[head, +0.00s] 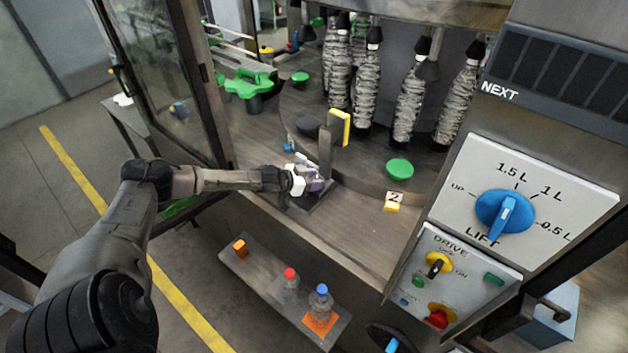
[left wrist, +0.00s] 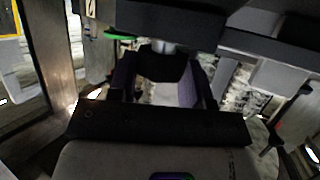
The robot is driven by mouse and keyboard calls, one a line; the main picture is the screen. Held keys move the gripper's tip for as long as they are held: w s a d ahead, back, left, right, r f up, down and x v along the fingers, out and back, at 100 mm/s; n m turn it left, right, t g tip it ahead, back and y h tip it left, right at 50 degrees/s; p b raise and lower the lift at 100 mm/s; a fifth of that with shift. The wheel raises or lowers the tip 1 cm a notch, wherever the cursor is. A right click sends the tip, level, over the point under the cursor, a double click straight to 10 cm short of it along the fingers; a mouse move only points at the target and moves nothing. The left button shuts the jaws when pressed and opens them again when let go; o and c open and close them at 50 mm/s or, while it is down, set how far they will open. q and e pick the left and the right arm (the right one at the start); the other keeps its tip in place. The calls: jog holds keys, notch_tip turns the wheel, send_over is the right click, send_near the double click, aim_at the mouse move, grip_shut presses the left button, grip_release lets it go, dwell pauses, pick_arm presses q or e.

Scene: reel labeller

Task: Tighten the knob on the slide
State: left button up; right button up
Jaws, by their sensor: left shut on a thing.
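The slide (head: 325,152) is a dark metal upright on a base plate at the front of the machine table, with a yellow pad near its top. My left gripper (head: 315,184) is low against the slide, at its foot. In the left wrist view its purple-sided fingers (left wrist: 165,85) close around a dark knob (left wrist: 164,66), with a short grey stem beyond it. In the head view the knob is hidden by the gripper. My right gripper is in neither view.
A round table with wrapped bottles (head: 367,90) stands behind the slide. A green disc (head: 399,168) and a yellow "2" marker (head: 392,206) are to the right. A shelf (head: 262,276) with small bottles sits below. An open door (head: 170,80) stands at left.

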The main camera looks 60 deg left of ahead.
pick_arm(q)
jog(key=shift+w+m+h+b, duration=0.1)
jog(key=shift+m+h+b, duration=0.3)
jog(key=shift+h+b, duration=0.15)
jog(key=shift+a+m+h+b, duration=0.15)
jog(key=shift+m+h+b, duration=0.2)
jog(key=shift+m+b, duration=0.2)
jog(key=shift+r+m+g+h, duration=0.1)
jog(key=shift+m+g+h, duration=0.4)
jog(key=shift+m+h, duration=0.4)
jog(key=shift+a+m+g+h, duration=0.1)
jog(key=shift+m+g+h, duration=0.2)
jog(key=shift+m+h, duration=0.45)
jog(key=shift+f+m+g+h+b, duration=0.2)
jog(key=shift+m+g+h+b, duration=0.5)
jog(key=shift+h, duration=0.35)
jog(key=shift+r+m+g+h+b, duration=0.1)
jog(key=shift+m+g+h+b, duration=0.2)
jog(key=shift+m+h+b, duration=0.15)
